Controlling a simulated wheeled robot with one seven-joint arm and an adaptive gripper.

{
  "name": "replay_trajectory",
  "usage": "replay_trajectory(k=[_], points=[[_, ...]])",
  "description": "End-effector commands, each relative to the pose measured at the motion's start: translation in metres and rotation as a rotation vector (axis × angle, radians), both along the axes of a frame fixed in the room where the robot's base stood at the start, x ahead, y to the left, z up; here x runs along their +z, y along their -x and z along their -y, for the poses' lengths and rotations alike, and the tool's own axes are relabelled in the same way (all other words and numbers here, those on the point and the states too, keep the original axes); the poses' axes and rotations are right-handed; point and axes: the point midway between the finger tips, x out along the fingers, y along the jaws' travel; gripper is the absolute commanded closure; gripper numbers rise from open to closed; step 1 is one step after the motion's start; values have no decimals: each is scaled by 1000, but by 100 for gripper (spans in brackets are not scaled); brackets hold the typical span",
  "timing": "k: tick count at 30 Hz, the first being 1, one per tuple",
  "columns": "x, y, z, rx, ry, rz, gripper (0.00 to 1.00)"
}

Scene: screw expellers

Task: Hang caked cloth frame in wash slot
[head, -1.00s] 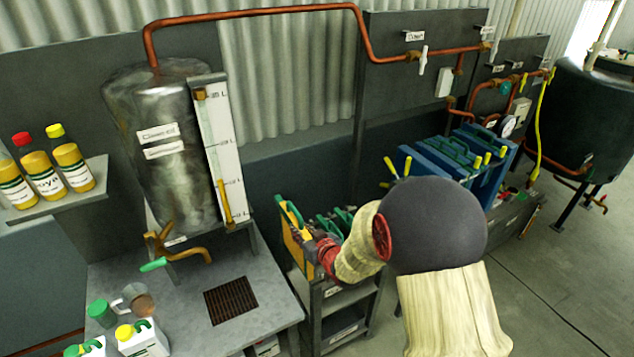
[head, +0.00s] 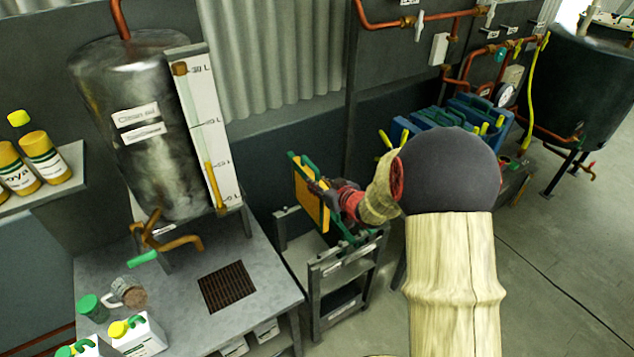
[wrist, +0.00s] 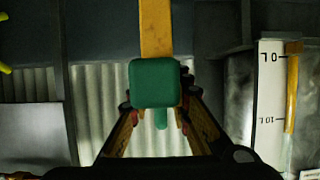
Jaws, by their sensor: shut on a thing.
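My gripper (head: 322,190) is shut on a cloth frame (head: 303,197), a flat yellow-orange panel with green edges. The frame is upright above the left part of a grey metal rack (head: 342,268). In the wrist view, the frame's green end block (wrist: 155,83) sits between the fingers of my gripper (wrist: 160,112), and a yellow strip runs up behind it. Other green-handled frames (head: 358,238) show in the rack, partly hidden by my arm. I cannot tell which slot is the wash slot; the rack's labels are too small to read.
A blue filter press (head: 440,125) is behind my arm. A dark tank (head: 582,95) stands at right. Floor at right is open.

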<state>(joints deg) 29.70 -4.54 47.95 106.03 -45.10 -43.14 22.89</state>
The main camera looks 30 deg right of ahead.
Motion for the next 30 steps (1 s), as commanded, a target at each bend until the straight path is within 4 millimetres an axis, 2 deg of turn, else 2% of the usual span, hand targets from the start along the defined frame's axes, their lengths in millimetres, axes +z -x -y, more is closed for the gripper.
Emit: replay_trajectory(k=[30], points=[[-93, -1, 0, -1, 0, 3, 100]])
